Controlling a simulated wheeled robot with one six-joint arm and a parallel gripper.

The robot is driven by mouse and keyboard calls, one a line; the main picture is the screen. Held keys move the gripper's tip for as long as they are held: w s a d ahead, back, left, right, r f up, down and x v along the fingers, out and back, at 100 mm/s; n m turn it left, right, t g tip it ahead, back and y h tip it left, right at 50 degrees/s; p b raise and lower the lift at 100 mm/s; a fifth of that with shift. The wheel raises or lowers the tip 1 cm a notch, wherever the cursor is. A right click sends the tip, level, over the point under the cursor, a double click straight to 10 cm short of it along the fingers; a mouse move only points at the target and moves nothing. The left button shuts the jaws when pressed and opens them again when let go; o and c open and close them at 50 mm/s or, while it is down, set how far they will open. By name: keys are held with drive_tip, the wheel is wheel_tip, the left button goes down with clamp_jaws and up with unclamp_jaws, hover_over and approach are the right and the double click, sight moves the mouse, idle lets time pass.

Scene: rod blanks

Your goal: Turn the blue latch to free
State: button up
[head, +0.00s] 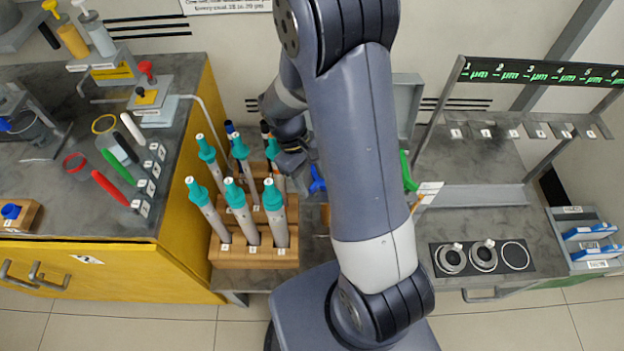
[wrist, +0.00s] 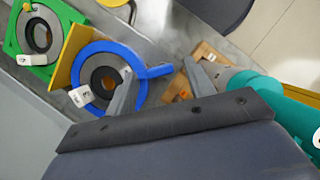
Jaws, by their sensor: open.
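The blue latch is a ring with a short lever (wrist: 158,71) pointing right in the wrist view, around a grey collar with a dark centre. Part of its blue also shows in the head view (head: 317,180), beside my arm, which hides the rest. My gripper (wrist: 161,84) is open and empty. The lever lies between its two fingers in the wrist view. The left finger covers part of the ring's right side. I cannot tell whether it touches.
A green plate with a collar (wrist: 38,35) stands left of the blue ring, behind a yellow divider (wrist: 68,57). A wooden rack (head: 255,256) holds several teal-topped rods close to my gripper; one teal top (wrist: 255,85) shows right of the fingers.

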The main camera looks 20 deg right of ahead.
drive_tip(key=shift+s+d+f, duration=0.1)
drive_tip(key=shift+s+f, duration=0.05)
drive_tip(key=shift+f, duration=0.3)
drive_tip(key=c, duration=1)
drive_tip(key=shift+m, duration=0.4)
drive_tip(key=m+y, duration=0.1)
drive_tip(key=m, duration=0.1)
drive_tip(key=m+y, duration=0.1)
drive_tip(key=m, duration=0.1)
drive_tip(key=shift+d+m+g, duration=0.15)
drive_tip(key=shift+m+g, duration=0.25)
drive_tip(key=m+y, duration=0.1)
drive_tip(key=m, duration=0.3)
drive_tip(key=shift+d+y, duration=0.1)
drive_tip(key=shift+y, duration=0.2)
drive_tip(key=shift+m, duration=0.3)
